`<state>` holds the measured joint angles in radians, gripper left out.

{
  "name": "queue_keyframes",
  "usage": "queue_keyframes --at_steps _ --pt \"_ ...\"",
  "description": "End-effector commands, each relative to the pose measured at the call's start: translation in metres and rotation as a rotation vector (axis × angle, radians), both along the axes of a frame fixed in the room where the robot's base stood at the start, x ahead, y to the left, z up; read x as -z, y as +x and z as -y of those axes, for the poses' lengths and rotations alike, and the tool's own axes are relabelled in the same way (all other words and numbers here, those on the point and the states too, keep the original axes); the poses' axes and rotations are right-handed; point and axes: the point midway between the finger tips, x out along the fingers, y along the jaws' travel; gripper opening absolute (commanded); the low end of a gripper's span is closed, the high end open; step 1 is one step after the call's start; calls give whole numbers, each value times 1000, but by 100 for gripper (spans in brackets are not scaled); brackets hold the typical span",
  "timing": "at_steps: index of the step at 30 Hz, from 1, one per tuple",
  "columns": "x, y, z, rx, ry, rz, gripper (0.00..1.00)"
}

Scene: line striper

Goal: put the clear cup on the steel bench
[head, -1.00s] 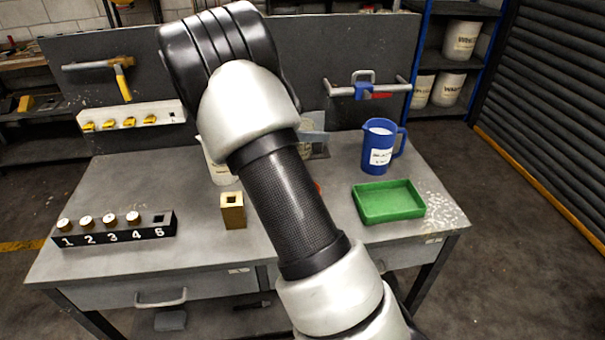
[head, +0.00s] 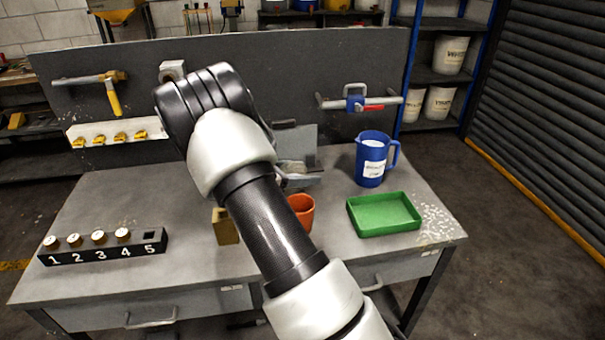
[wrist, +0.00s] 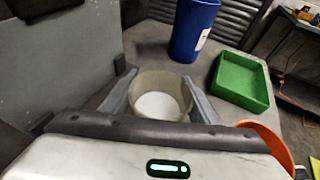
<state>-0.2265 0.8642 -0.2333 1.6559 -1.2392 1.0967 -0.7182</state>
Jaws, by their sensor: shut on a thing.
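The clear cup (wrist: 146,86) is a pale, see-through cup with a white round bottom or content in the wrist view. My gripper (wrist: 159,80) is shut on it, with one finger on each side. In the head view my arm hides most of the gripper and the cup. The steel bench (head: 120,205) is the grey table under my arm; its surface also shows in the wrist view (wrist: 150,45). I cannot tell whether the cup touches the bench or hangs just above it.
An orange cup (head: 302,208) stands near my arm, with a brass block (head: 224,227) to its left. A green tray (head: 384,214) and blue pitcher (head: 372,160) are on the right. A black numbered rack (head: 105,248) is front left. The back left bench top is clear.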

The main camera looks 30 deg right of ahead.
Motion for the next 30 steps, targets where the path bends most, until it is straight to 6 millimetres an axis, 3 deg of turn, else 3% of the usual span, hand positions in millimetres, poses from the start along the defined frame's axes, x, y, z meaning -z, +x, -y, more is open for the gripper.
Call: queue_keyframes --at_steps 3,4,7,19,30 --pt "2 0 0 0 -1 0 19" --pt "3 0 0 0 0 -1 56" --pt "2 0 0 0 0 -1 73" --pt "-3 0 -5 -2 -1 0 73" --pt "-31 -7 -72 -4 -1 1 73"
